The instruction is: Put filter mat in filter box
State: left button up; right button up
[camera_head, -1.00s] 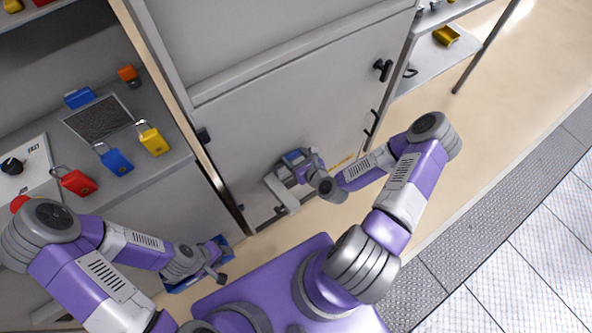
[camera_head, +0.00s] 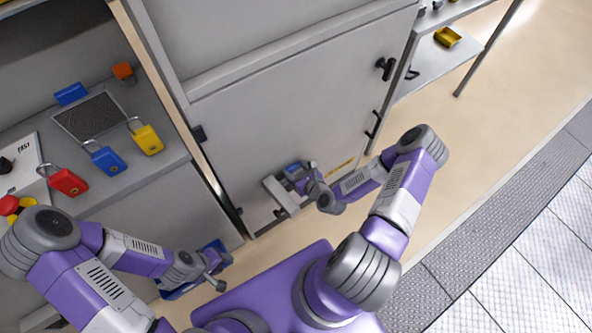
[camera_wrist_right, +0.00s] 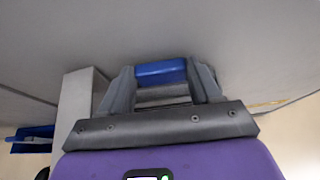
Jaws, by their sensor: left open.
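A dark mesh panel in a light frame (camera_head: 90,115), which looks like the filter mat, lies flat on the left shelf. A light grey bracket-like piece (camera_head: 283,197) sits low against the cabinet front; I cannot tell whether it is the filter box. My right gripper (camera_head: 297,171) is beside it. In the right wrist view its fingers (camera_wrist_right: 162,78) press both ends of a blue bar (camera_wrist_right: 160,71), so it looks shut on that bar. What the bar belongs to is hidden. My left gripper (camera_head: 217,272) is open and empty, low in front of the left counter, over a blue tray (camera_head: 208,247).
Red (camera_head: 68,181), blue (camera_head: 107,159) and yellow (camera_head: 147,138) padlocks stand at the shelf's front edge near the mesh panel. The tall grey cabinet (camera_head: 280,110) fills the middle. Open floor (camera_head: 520,120) lies to the right.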

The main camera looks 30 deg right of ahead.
jog(key=o, duration=0.5)
jog(key=shift+c, duration=0.2)
jog(key=shift+r, duration=0.1)
jog(key=a+p+v, duration=0.1)
jog(key=p+v, duration=0.2)
jog(key=v, duration=0.9)
jog(key=shift+d, duration=0.4)
